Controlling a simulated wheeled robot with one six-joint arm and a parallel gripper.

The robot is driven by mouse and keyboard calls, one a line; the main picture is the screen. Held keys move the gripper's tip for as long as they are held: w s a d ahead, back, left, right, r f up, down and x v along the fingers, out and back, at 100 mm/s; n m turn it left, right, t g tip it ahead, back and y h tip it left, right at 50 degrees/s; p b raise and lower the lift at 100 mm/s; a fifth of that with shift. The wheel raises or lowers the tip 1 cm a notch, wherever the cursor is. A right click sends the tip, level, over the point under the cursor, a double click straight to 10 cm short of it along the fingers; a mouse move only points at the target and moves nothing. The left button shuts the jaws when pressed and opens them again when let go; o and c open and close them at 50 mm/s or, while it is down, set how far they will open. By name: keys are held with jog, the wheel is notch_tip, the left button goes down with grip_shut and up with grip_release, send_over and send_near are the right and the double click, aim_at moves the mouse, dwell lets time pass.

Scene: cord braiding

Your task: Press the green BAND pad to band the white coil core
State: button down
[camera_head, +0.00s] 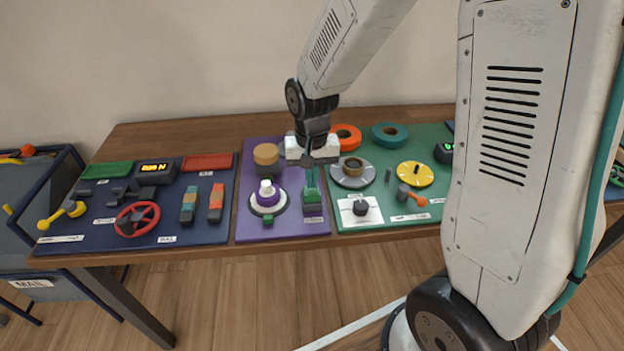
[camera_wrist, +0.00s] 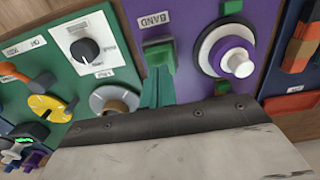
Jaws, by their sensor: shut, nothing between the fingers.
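The green BAND pad (camera_head: 313,208) stands at the front right of the purple mat (camera_head: 285,231). In the wrist view the pad (camera_wrist: 158,52) shows beside its BAND label (camera_wrist: 156,20). My gripper (camera_head: 311,183) points down at the pad with its teal fingers shut and empty. In the wrist view the fingertips (camera_wrist: 158,72) overlap the pad's near edge; whether they touch it I cannot tell. The white coil core (camera_head: 266,185) stands upright on a round base left of the pad, with purple around it. It also shows in the wrist view (camera_wrist: 236,62).
A tan round stack (camera_head: 266,153) stands behind the core. Left, a navy mat (camera_head: 198,231) holds a red wheel (camera_head: 137,219) and blocks. Right, a green mat (camera_head: 425,214) holds a black knob (camera_head: 360,208), a yellow disc (camera_head: 415,174) and rolls.

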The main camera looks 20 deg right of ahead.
jog(key=shift+f, duration=0.5)
jog(key=shift+f, duration=1)
notch_tip(320, 180, up, 14)
dwell(0.4)
